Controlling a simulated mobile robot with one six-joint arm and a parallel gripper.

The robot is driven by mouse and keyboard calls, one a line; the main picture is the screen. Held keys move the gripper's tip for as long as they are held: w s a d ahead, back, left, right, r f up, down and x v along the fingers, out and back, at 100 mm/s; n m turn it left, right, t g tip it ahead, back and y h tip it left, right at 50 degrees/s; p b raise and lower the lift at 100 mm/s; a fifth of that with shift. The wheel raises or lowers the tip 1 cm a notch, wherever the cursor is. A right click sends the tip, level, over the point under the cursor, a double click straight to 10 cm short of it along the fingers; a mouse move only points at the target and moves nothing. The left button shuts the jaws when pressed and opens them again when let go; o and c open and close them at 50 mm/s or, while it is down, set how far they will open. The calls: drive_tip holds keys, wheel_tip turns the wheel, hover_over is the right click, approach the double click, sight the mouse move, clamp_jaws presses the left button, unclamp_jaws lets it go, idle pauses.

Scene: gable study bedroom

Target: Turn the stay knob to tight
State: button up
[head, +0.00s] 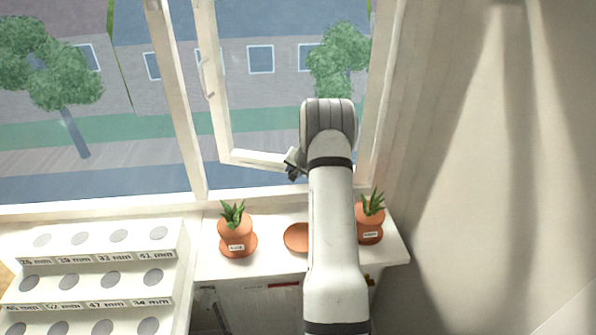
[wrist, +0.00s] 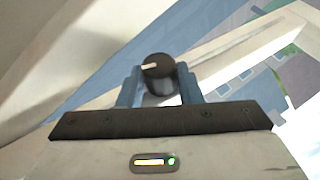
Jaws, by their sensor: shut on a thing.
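The stay knob (wrist: 158,68) is a round black knob with a pale pointer mark, seen in the wrist view between the two blue-grey fingers. The pointer lies towards the left of the picture. My gripper (wrist: 160,82) is shut on the knob, one finger on each side. In the head view my gripper (head: 293,166) shows as a small dark shape at the bottom of the open window sash (head: 255,158), partly hidden by my arm. The knob cannot be made out there, and no tight marking can be read.
A plant in a terracotta pot (head: 236,240) stands on the white sill left of my arm, and another pot (head: 369,232) stands right. An empty terracotta saucer (head: 297,238) lies between them. A white stepped rack (head: 100,257) fills the lower left. A curtain (head: 490,180) hangs right.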

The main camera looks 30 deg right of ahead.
drive_tip(key=shift+d+f+b, duration=0.15)
drive_tip(key=shift+f+b, duration=0.35)
drive_tip(key=shift+b, duration=0.75)
drive_tip(key=b, duration=0.2)
drive_tip(key=shift+s+t+y+b, duration=0.1)
drive_tip(key=shift+t+y+b, duration=0.2)
drive_tip(key=shift+t+b, duration=0.1)
drive_tip(key=t+b, duration=0.1)
drive_tip(key=b, duration=0.5)
drive_tip(key=shift+s+d+f+y, duration=0.1)
drive_tip(key=shift+f+y, duration=0.05)
drive_tip(key=shift+y, duration=0.25)
drive_tip(key=b, duration=0.3)
drive_tip(key=shift+m, duration=0.3)
drive_tip(key=shift+r, duration=0.3)
drive_tip(key=o, duration=1)
drive_tip(key=shift+r, duration=0.1)
